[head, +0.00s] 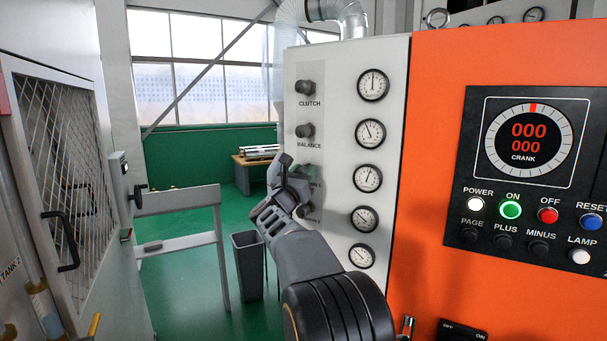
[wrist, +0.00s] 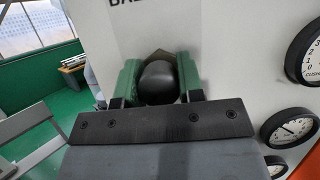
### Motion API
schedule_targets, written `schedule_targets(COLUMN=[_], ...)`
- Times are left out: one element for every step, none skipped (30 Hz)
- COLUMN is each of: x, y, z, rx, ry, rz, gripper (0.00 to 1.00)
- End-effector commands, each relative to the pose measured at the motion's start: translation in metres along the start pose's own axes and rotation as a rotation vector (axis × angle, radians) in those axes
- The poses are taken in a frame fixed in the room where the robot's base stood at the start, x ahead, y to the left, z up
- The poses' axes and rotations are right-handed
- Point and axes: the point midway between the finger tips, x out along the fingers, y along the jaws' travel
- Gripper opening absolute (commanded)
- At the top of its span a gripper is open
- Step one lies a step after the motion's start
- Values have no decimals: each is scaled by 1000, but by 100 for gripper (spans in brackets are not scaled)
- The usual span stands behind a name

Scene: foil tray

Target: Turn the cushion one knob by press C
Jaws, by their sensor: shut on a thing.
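The cushion one knob is a dark, rounded knob (wrist: 158,84) under the balance label on the white panel (head: 337,100). The knob's pointer or mark cannot be seen.
Above are the balance knob (head: 305,131) and the clutch knob (head: 305,88). Several gauges (head: 369,178) run down the panel to the right. An orange cabinet with a button console (head: 534,148) stands farther right. A grey bin (head: 247,265) is behind my arm.

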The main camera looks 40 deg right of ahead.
Motion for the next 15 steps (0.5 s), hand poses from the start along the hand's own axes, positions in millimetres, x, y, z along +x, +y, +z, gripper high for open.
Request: schedule_targets(x=[0,0,0,0,0,0,0,0,0,0,0,-1,-1,-1,-1], y=[0,0,0,0,0,0,0,0,0,0,0,0,0,0,0], z=[0,0,0,0,0,0,0,0,-1,-1,-1,-2,-2,-2,-2], rx=[0,0,0,0,0,-1,-1,-3,-8,-13,-19,-29,-39,-51,-69], ry=[0,0,0,0,0,0,0,0,0,0,0,-1,-1,-1,-1], rz=[0,0,0,0,0,0,0,1,3,5,7,11,15,21,29], gripper=[22,19,15,13,11,11,11,11,11,11,11,11,11,11,11])
